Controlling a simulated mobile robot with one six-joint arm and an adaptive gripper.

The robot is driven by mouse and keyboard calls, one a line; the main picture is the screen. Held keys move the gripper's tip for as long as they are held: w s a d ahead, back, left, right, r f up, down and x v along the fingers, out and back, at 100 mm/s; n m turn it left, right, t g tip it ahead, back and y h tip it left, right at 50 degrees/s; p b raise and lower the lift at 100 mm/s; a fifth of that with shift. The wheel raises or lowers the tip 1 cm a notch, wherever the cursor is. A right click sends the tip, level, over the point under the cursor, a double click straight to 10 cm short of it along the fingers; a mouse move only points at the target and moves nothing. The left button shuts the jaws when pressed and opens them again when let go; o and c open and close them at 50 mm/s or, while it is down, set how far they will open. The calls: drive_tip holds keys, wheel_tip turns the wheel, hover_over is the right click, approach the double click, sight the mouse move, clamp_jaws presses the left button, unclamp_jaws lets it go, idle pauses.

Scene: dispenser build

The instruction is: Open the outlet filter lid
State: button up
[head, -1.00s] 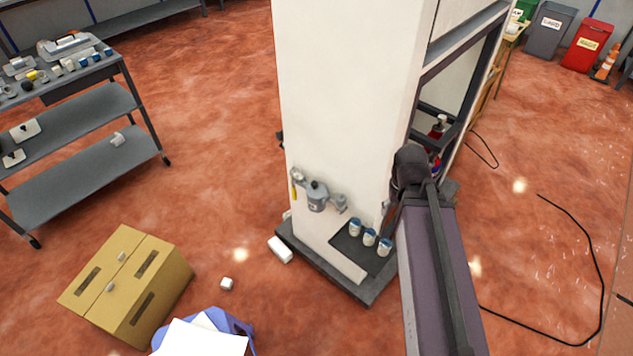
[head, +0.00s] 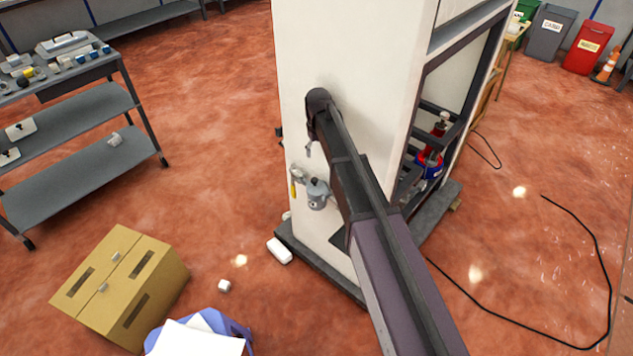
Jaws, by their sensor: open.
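A small grey filter housing (head: 317,200) is mounted low on the front of the white column. Its rounded top, which looks like the lid (head: 316,185), sits on the housing, with no gap that I can make out. A yellow handle (head: 293,188) is on the pipe to its left. My gripper (head: 309,151) is a little above the housing, pointing down and apart from it. It is open and appears empty; its fingers are small and partly hidden by my arm. My arm hides the pipe to the right of the housing.
The white column (head: 340,60) stands on a dark base. Its right side is an open frame with a red and blue item (head: 430,160) inside. A white piece (head: 279,250) and a cardboard box (head: 120,285) are on the floor. A grey cart (head: 80,190) stands left.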

sight(314, 179)
drive_tip(key=shift+w+a+f, duration=0.1)
drive_tip(key=shift+w+a, duration=0.35)
drive_tip(key=shift+a, duration=0.2)
drive_tip(key=shift+f, duration=0.15)
wheel_tip(314, 179, down, 14)
drive_tip(key=b, duration=1.3)
drive_tip(key=shift+r+b, duration=0.25)
drive_tip(key=shift+b, duration=0.15)
